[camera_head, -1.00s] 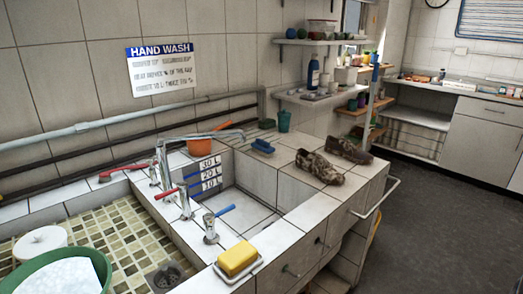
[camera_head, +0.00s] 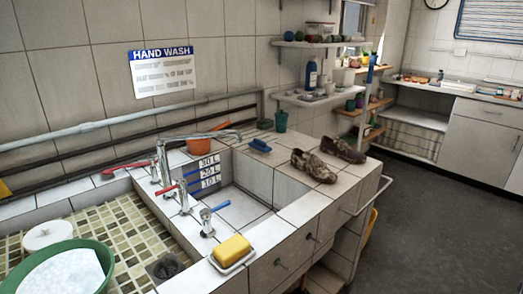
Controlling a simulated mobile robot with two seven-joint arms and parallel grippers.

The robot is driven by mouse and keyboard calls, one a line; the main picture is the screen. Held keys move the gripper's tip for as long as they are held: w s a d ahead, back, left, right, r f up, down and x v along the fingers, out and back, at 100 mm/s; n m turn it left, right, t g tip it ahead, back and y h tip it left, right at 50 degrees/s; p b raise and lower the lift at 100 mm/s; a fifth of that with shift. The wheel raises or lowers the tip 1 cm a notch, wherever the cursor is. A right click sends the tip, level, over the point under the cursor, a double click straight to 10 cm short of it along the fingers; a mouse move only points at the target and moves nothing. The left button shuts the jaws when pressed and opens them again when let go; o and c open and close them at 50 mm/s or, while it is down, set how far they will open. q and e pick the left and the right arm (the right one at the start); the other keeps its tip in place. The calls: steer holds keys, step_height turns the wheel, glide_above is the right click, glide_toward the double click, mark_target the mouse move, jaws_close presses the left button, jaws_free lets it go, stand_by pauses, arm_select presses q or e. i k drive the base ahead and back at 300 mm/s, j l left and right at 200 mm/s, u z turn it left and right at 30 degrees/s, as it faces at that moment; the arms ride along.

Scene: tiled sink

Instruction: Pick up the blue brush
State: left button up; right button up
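The blue brush (camera_head: 259,145) lies on the tiled counter (camera_head: 231,139) behind the sink basin (camera_head: 236,207), left of a pair of brown patterned shoes. It looks small, and its bristles cannot be made out clearly. Nothing touches it from above. Neither of my grippers shows in the head view.
The shoes (camera_head: 313,167) stand right of the brush. Taps (camera_head: 207,223) rise at the basin's left side. An orange pot (camera_head: 200,146) and a teal cup (camera_head: 281,121) stand at the back. A yellow sponge (camera_head: 232,249) lies in front. Open floor (camera_head: 440,225) is at the right.

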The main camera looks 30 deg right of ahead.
mark_target(260, 147)
steer(key=k+u, duration=0.25)
steer(key=k, duration=0.15)
steer(key=i+l+u, duration=0.1)
steer(key=l+u, duration=0.65)
steer(key=l+z, duration=0.15)
steer(key=l, duration=0.35)
steer(key=i+l+z, duration=0.2)
steer(key=l, duration=0.25)
steer(key=k+l+z, duration=0.1)
steer(key=l, duration=0.4)
steer(key=l+z, duration=0.1)
steer(key=l, duration=0.35)
